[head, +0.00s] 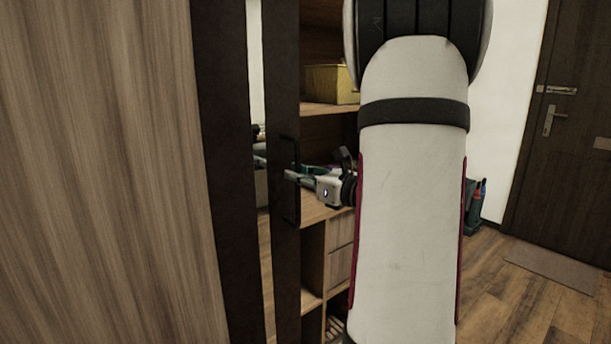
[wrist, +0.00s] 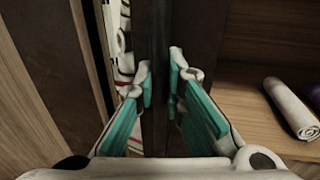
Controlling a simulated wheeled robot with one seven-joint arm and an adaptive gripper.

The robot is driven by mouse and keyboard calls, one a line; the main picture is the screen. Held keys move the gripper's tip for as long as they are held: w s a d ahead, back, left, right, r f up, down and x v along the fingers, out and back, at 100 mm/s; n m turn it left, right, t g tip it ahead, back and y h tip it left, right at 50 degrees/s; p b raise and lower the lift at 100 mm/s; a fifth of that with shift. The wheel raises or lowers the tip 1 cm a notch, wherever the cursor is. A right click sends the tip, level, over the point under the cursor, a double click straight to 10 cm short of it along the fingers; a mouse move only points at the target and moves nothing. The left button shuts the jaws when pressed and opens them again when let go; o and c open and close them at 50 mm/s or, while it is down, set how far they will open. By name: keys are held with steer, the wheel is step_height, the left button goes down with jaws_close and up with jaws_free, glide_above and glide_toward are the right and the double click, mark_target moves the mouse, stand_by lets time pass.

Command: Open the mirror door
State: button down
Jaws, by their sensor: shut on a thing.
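The mirror door (head: 281,100) is a tall dark-framed panel seen at a steep angle in the head view, with a narrow strip of mirror (head: 255,75) between its dark uprights. A dark vertical bar handle (head: 295,195) is on its right upright. My gripper (head: 300,173) is at this handle. In the wrist view its teal fingers (wrist: 161,68) stand on either side of the dark handle bar (wrist: 160,30), shut on it. The mirror (wrist: 123,60) at left there reflects part of the gripper.
Wooden shelves (head: 327,107) right of the door hold a yellow box (head: 330,83). A rolled light towel (wrist: 291,108) lies on a shelf in the wrist view. A wood-grain panel (head: 100,170) fills the left. My arm hides the middle. Floor (head: 510,300) shows at right, before a dark room door (head: 575,130).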

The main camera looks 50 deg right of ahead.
steer(key=shift+a, duration=0.25)
steer(key=c, duration=1.7)
jaws_free()
steer(key=shift+o, duration=0.2)
steer(key=s, duration=1.2)
steer(key=shift+a, duration=0.25)
